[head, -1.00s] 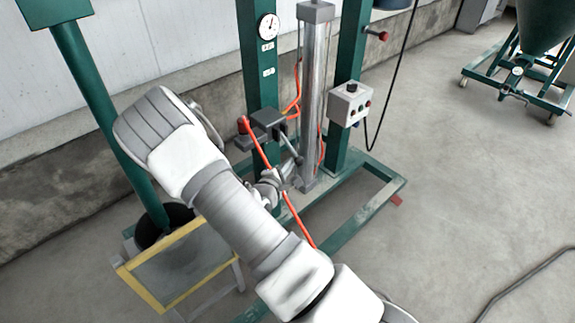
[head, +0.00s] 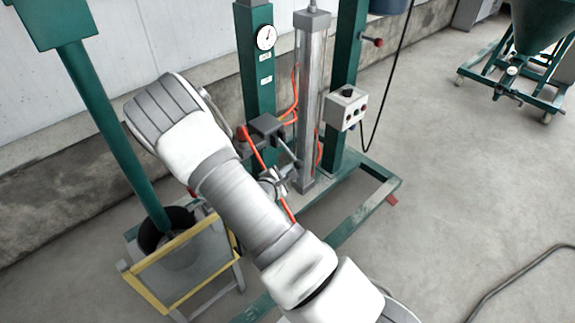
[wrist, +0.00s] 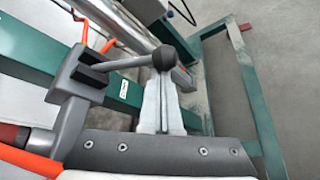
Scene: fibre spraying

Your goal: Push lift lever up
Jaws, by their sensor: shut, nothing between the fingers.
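The lift lever (wrist: 128,63) is a grey rod with a dark ball knob (wrist: 164,57), sticking out of a grey valve block (wrist: 80,80) in the wrist view. In the head view the lever (head: 287,150) slants down to the right from the block (head: 267,126) on the green stand. My gripper (wrist: 163,82) is shut and empty, its pale fingers together right by the knob. The knob overlaps the fingertips in the wrist view; I cannot tell whether they touch. In the head view my gripper (head: 280,180) is small and partly hidden by my arm.
A metal cylinder (head: 312,90) stands behind the lever, with orange hoses around the valve block. A control box (head: 345,107) is on the right post. A yellow-edged frame (head: 160,262) and dark bucket (head: 150,235) stand at left. The floor on the right is mostly clear.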

